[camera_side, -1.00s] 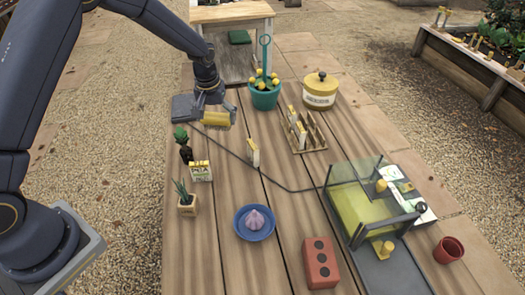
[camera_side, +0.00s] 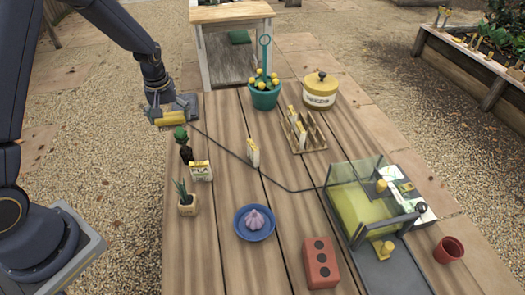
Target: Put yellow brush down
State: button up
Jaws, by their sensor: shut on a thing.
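The yellow brush (camera_side: 171,119) shows as a yellow cylinder lying sideways at the far left edge of the wooden table. My gripper (camera_side: 168,113) is shut on it from above. A dark grey flat pad (camera_side: 188,104) lies at the table's far left corner, just behind the brush. I cannot tell whether the brush touches anything beneath it. My fingers hide part of it.
A small dark green plant (camera_side: 181,138) stands just in front of the brush. A seed packet (camera_side: 201,171) and a potted succulent (camera_side: 187,203) stand nearer. A teal pot (camera_side: 264,96) stands to the right at the back. A dark cable (camera_side: 232,155) crosses the table.

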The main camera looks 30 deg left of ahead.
send_over(194, 134)
jog(key=f, duration=0.7)
jog(key=shift+s+d+f, duration=0.2)
jog(key=shift+s+d, duration=0.1)
jog(key=shift+s, duration=0.05)
jog(key=shift+f, duration=1.55)
jog(key=shift+f, duration=0.15)
jog(key=o, duration=0.8)
